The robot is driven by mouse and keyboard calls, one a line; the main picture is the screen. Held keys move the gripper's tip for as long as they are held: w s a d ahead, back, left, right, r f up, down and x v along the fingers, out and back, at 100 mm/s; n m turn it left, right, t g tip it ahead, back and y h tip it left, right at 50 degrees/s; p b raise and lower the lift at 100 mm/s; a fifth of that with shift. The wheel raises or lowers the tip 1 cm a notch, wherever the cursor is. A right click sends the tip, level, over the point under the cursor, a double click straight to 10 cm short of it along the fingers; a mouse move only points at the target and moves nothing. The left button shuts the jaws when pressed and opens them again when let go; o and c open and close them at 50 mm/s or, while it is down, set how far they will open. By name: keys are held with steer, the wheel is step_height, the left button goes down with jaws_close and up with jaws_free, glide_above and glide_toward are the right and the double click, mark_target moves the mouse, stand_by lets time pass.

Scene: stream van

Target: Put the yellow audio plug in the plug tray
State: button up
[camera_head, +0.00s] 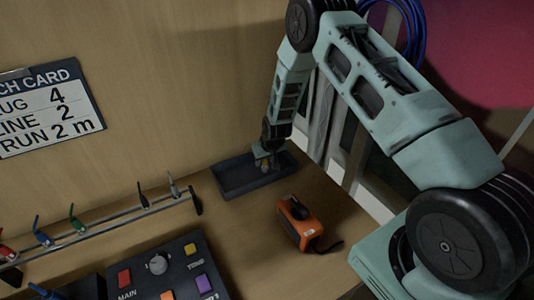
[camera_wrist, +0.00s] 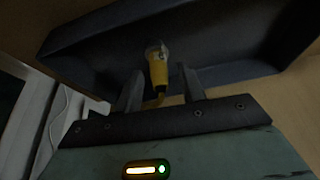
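The yellow audio plug (camera_wrist: 158,70) has a pale metallic end and shows against the dark plug tray (camera_wrist: 85,38) in the wrist view. My gripper (camera_wrist: 160,84) has its fingers apart on either side of the plug, with gaps visible. A bit of yellow cable shows below the plug, between the fingers. In the head view my gripper (camera_head: 266,160) is low over the right part of the tray (camera_head: 228,190), and only a small yellowish patch of the plug shows there. I cannot tell whether the plug touches the tray floor.
An orange device (camera_head: 299,222) with a black strap sits just in front of the tray. A rail (camera_head: 105,224) with several coloured plugs runs to the left. A control box (camera_head: 160,275) with coloured buttons stands in front. A patch card (camera_head: 45,108) hangs on the wall.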

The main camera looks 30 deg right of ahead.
steer(key=b+v, duration=0.3)
steer(key=v, duration=0.9)
steer(key=s+a+r+n+g+y, duration=0.1)
steer(key=s+a+r+n, duration=0.1)
steer(key=s+a+r, duration=0.55)
steer(key=s+a+r+n+g+y, duration=0.1)
steer(key=s+a+r+n+g, duration=0.3)
steer(key=s+a, duration=0.65)
steer(key=s+a+r+n, duration=0.1)
steer(key=s+a+r, duration=0.1)
steer(key=s, duration=0.7)
steer(key=s+a+r+n+h, duration=0.1)
steer(key=s+a+r, duration=0.1)
steer(key=s, duration=0.7)
steer(key=shift+r+n, duration=0.3)
steer(key=shift+r, duration=0.3)
steer(key=shift+f, duration=0.25)
